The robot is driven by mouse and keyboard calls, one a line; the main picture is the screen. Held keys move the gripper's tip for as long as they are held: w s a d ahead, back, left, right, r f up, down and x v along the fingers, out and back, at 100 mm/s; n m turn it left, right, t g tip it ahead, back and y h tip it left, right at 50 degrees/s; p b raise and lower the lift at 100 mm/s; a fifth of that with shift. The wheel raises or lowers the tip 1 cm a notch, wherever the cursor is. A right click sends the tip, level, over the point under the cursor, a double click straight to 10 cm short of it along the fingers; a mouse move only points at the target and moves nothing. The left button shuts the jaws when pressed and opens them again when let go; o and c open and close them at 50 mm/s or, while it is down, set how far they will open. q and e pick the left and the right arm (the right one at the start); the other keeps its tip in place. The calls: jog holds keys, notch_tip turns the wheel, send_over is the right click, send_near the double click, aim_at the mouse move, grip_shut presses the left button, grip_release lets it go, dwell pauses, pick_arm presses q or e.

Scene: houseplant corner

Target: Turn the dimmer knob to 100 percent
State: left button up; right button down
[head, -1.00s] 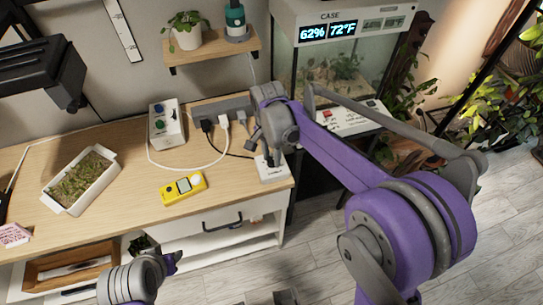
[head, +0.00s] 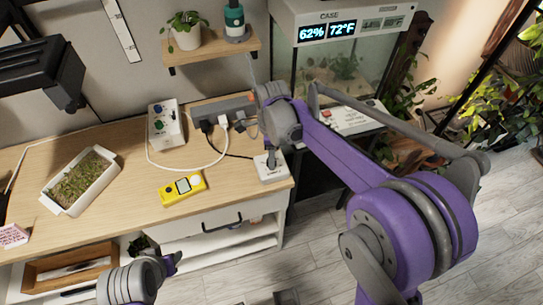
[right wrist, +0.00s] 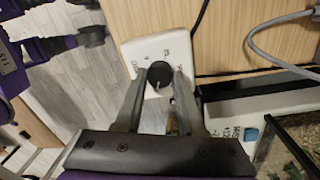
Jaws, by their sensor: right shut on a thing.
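The dimmer is a small white box (head: 272,173) at the right front corner of the wooden table. In the right wrist view the box (right wrist: 150,50) has a round black knob (right wrist: 159,74) and small markings around it, too small to read. My right gripper (head: 270,158) points down at the box. In the right wrist view its two fingers (right wrist: 160,80) are shut on the knob, one on each side. The knob's exact setting cannot be read. My left gripper (head: 176,262) is low in front of the table, away from the dimmer; its jaws are unclear.
A yellow meter (head: 183,188) lies left of the dimmer. A power strip (head: 222,110) with cables and a white box with colored knobs (head: 166,124) stand behind. A planter tray (head: 80,181) is at left. A glass terrarium (head: 340,75) stands beyond the table.

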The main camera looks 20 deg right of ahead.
jog(key=shift+m, duration=0.8)
jog(key=c, duration=0.5)
grip_release()
jog(key=r, duration=1.1)
jog(key=shift+w+d+p, duration=0.1)
jog(key=shift+w+p, duration=0.15)
jog(key=shift+p, duration=0.15)
